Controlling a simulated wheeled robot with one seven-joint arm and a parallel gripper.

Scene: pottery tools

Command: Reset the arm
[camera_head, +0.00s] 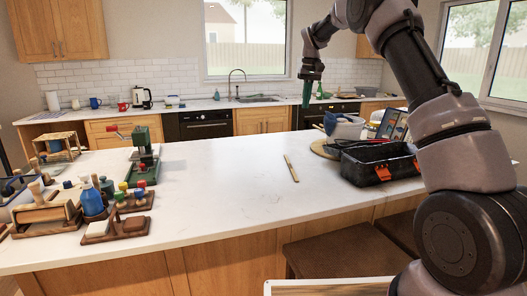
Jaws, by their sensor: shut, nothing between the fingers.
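My gripper (306,92) hangs from the bent arm at the upper middle right, above the far side of the counter. Its green fingers point down and are shut with nothing between them. It is well clear of the white counter (222,190) below. My arm rises from the lower right, arches across the right side and bends down to the gripper.
A thin wooden stick (291,168) lies mid-counter. A green press (143,160), a blue bottle (91,200) and wooden racks (38,216) crowd the left. The counter's centre is mostly clear.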

